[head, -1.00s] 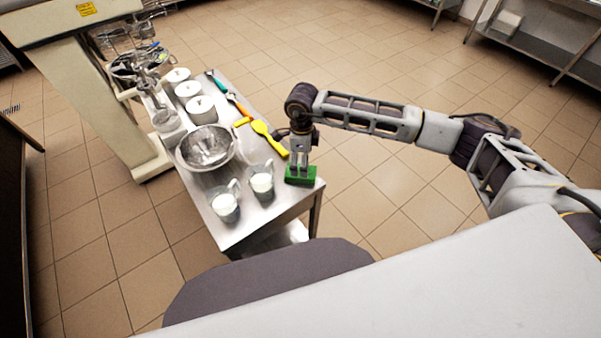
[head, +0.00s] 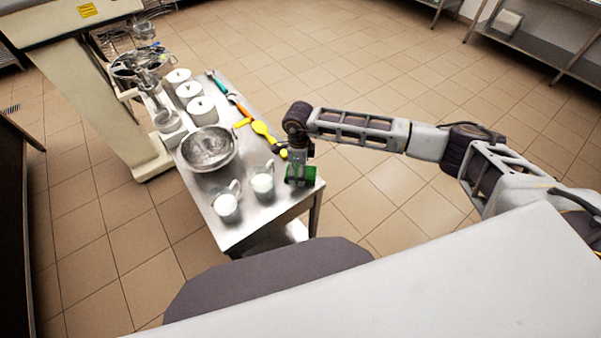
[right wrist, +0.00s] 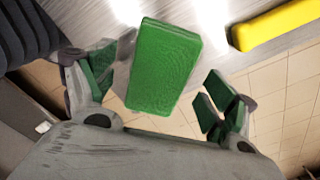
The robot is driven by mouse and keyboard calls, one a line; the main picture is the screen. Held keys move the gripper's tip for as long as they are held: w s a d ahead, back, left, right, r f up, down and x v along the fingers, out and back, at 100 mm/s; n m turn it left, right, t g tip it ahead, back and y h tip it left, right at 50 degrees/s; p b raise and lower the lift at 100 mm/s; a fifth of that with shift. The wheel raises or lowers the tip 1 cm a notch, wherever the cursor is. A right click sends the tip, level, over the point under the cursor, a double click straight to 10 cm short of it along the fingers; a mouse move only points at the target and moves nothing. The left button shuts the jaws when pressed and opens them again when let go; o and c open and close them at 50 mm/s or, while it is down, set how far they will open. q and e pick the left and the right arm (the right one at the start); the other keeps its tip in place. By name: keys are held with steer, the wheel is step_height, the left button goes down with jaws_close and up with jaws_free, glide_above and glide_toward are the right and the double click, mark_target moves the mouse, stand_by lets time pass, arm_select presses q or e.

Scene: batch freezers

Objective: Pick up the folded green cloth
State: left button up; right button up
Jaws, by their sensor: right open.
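The folded green cloth (head: 310,175) lies at the near right corner of the steel table. In the right wrist view the cloth (right wrist: 164,66) is a thick green block between and beyond the two fingers. My right gripper (head: 300,178) is over the cloth, pointing down. In the right wrist view my right gripper (right wrist: 158,96) is open, with green pads on its fingers, and gaps show on both sides of the cloth. In the head view the fingers partly hide the cloth. My left gripper is not in view.
On the steel table (head: 240,232) stand two glass jugs with white contents (head: 263,183), a metal bowl (head: 209,148) and several white containers (head: 201,109).

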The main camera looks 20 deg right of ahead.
steer(key=shift+f, duration=0.5)
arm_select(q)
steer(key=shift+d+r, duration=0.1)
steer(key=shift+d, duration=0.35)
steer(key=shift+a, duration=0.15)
arm_select(e)
steer(key=c, duration=1.2)
steer(key=shift+r, duration=0.1)
step_height(320, 180, up, 9)
steer(key=shift+f+b, duration=0.2)
steer(key=shift+b, duration=0.4)
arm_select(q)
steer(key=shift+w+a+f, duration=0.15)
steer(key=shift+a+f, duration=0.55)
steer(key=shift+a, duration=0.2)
arm_select(e)
steer(key=shift+r, duration=0.6)
